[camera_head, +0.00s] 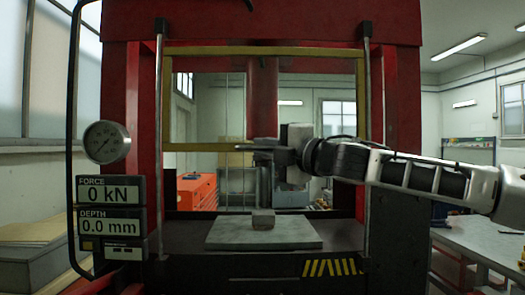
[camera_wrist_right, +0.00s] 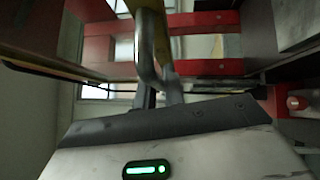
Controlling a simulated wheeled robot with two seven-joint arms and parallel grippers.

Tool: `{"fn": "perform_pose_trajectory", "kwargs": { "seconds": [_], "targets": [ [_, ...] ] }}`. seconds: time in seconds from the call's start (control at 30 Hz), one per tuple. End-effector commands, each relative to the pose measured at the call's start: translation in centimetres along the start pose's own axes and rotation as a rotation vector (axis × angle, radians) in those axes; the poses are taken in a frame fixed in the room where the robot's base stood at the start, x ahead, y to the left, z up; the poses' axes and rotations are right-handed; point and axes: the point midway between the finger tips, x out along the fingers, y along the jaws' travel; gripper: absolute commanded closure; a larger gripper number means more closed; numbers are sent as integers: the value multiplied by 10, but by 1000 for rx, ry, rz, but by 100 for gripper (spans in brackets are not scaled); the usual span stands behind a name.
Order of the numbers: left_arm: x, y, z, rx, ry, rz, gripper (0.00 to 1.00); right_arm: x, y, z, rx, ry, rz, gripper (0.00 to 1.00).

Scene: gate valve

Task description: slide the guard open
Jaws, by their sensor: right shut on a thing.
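The guard (camera_head: 200,147) is a yellow frame at the front of a red press, between two upright metal rods. Its lower bar hangs well above the press bed, leaving a gap below. My right gripper (camera_head: 262,147) is at the lower bar near its middle, with the arm coming in from the right. In the right wrist view, a bent metal handle (camera_wrist_right: 147,50) runs down to the fingers of my right gripper (camera_wrist_right: 162,92), which are shut on it. A yellow piece of the guard (camera_wrist_right: 126,10) shows behind it. The gripper covers part of the handle in the head view.
A small grey block (camera_head: 263,219) sits on a pale plate (camera_head: 225,238) on the press bed. A round gauge (camera_head: 106,142) and readouts (camera_head: 108,205) stand at the left. A red ram (camera_head: 262,95) hangs behind the guard. A worktable (camera_head: 485,240) is at the right.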

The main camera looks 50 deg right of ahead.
Motion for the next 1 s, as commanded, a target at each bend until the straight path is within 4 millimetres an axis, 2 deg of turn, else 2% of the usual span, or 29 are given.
{"fn": "perform_pose_trajectory", "kwargs": {
  "seconds": [0.23,0.27,0.3,0.33,0.6,0.73,0.87,1.0],
  "targets": [
    [1,-1,3,0,-5,-2,100,0,0,1,-2,-4,1,100],
    [1,-1,3,0,-5,-2,100,0,0,1,-2,-4,1,84],
    [1,-1,3,0,-5,-2,100,0,0,1,-2,-4,1,73],
    [1,-1,3,0,-5,-2,100,0,0,1,-2,-4,1,68],
    [-1,-2,4,1,-8,-2,100,-1,-1,0,-1,-2,0,68],
    [2,-2,7,1,-7,-1,100,-8,-1,0,-5,-1,2,68],
    [8,-1,13,0,-2,2,100,-30,-3,0,-7,-6,3,68],
    [12,1,17,0,4,9,100,-64,-3,1,-8,-8,3,68]
  ]
}}
